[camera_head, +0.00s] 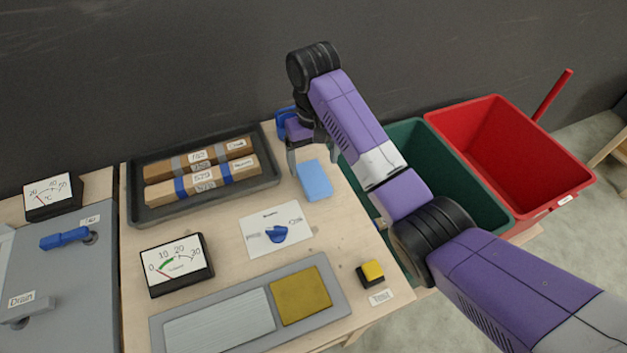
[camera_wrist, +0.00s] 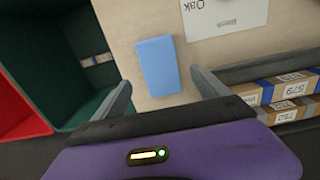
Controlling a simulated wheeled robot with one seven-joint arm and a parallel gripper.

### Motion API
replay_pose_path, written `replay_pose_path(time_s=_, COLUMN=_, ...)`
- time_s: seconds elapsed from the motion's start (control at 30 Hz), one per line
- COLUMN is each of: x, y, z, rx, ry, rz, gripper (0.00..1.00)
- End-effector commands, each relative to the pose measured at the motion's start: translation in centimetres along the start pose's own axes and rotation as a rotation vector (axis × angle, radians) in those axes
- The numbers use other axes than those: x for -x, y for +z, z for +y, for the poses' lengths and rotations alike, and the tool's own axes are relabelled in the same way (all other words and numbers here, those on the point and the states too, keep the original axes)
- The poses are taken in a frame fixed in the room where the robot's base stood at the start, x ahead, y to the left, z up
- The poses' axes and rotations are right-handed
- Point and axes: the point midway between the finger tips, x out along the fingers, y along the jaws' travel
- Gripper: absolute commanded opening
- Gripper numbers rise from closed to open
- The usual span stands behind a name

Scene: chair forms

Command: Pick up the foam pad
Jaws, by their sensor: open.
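The foam pad (camera_head: 314,180) is a light blue flat rectangle lying on the wooden table, near its right edge. In the wrist view the foam pad (camera_wrist: 158,65) lies between and beyond the two fingers, with bare table around it. My gripper (camera_head: 313,160) is open and empty, above the table just behind the pad. In the wrist view its fingers (camera_wrist: 163,88) stand wide apart on either side of the pad. I cannot tell the exact height of the fingertips over the pad.
A black tray (camera_head: 205,207) with labelled wooden blocks stands to the left. A blue object (camera_head: 284,122) is partly hidden behind my gripper. A white card with a blue knob (camera_head: 277,234) lies in front. A green bin (camera_head: 475,180) and a red bin (camera_head: 540,205) stand right of the table.

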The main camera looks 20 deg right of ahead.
Motion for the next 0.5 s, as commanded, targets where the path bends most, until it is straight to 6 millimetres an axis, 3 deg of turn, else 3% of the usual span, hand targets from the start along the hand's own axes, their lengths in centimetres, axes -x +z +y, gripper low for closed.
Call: replay_pose_path(time_s=0.5, x=-5.8, y=0.1, z=0.0, rx=0.0, ry=0.0, rz=0.002, gripper=0.85)
